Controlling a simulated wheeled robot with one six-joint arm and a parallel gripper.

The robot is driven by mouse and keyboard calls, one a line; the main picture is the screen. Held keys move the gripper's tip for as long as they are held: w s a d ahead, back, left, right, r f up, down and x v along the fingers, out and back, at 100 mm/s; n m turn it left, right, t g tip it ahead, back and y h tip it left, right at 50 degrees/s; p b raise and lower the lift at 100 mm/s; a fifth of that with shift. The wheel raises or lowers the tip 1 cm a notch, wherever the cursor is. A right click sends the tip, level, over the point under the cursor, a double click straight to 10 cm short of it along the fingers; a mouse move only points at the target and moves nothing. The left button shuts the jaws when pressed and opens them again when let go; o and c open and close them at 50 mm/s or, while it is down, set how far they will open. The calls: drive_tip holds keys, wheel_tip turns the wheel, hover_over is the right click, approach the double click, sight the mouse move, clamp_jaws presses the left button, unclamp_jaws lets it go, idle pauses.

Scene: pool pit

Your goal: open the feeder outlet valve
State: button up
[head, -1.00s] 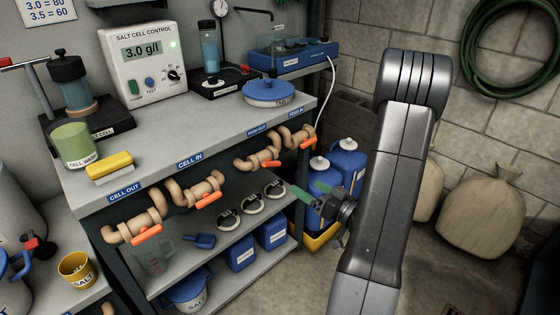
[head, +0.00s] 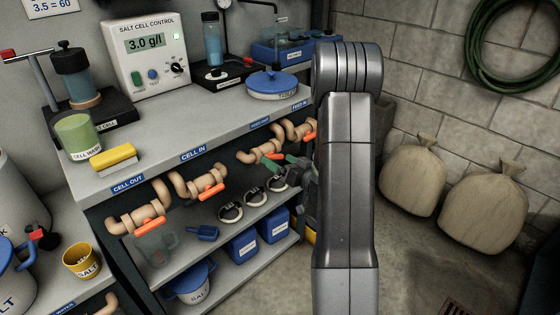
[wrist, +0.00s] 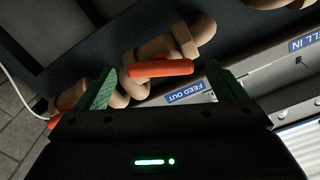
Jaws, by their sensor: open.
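The feeder outlet valve is a tan pipe fitting under the FEED OUT label (head: 259,124). In the head view its pipe (head: 262,152) shows, but my gripper (head: 279,162) hides most of its handle. In the wrist view its orange lever handle (wrist: 160,68) lies between the two green fingers of my gripper (wrist: 162,72), its length running from one finger side toward the other. The fingers are open and apart, and I see no grip on the handle. The FEED OUT label (wrist: 185,92) shows upside down beside it.
The FEED IN valve handle (head: 310,137) is close on the right. The CELL IN valve handle (head: 211,191) and CELL OUT valve handle (head: 149,222) are to the left. The bench top (head: 215,130) is above and a lower shelf (head: 225,225) below. Sacks (head: 412,180) stand at right.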

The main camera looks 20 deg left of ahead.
drive_tip(key=shift+w+a, duration=0.15)
drive_tip(key=shift+a, duration=0.2)
drive_tip(key=c, duration=1)
drive_tip(key=shift+n+b, duration=2.4)
drive_tip(key=shift+b, duration=1.6)
drive_tip(key=o, duration=1)
